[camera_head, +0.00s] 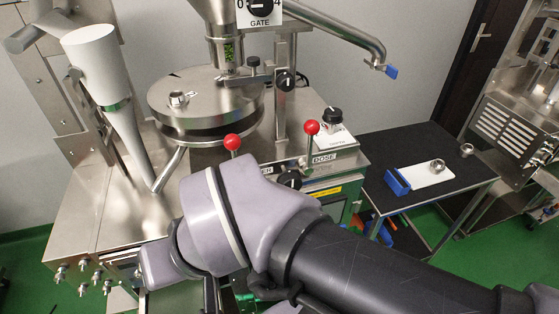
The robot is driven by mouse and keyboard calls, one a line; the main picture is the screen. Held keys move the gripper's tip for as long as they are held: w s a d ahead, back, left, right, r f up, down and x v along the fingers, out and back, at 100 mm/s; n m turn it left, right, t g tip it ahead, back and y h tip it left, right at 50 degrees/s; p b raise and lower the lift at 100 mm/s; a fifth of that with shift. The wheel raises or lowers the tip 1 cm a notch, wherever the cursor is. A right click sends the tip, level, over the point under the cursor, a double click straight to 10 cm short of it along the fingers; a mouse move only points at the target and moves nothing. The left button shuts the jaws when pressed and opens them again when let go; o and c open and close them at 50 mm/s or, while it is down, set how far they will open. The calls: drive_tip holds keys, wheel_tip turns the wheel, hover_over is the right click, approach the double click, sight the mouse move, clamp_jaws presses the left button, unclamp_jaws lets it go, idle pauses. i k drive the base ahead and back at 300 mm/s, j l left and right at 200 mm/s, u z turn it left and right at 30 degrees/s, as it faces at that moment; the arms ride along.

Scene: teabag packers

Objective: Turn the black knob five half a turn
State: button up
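Several black knobs show on the steel packing machine (100,215). The gate knob (262,6) sits at the top on a white plate marked 0, 4 and GATE. A second black knob (285,80) with a white pointer line is on the upright post. A third black knob (332,115) stands on a white labelled plate at the right of the machine top. A fourth black knob (289,180) is on the front, partly covered by my arm. I cannot tell which is knob five. My arm crosses the lower middle; my gripper is not clearly visible.
A round steel drum (205,100) and a white funnel (95,65) are behind my arm. A black side table (410,150) holds a white board (425,176) with a blue block.

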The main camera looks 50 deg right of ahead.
sight(290, 178)
drive_tip(key=l+z, duration=0.1)
drive_tip(key=z, duration=0.3)
drive_tip(key=k+l+z, duration=0.1)
drive_tip(key=z, duration=0.25)
drive_tip(key=l+z, duration=0.15)
drive_tip(key=z, duration=0.25)
drive_tip(key=l+u, duration=0.5)
drive_tip(key=k+l+u, duration=0.15)
drive_tip(key=l, duration=0.7)
drive_tip(key=i, duration=0.05)
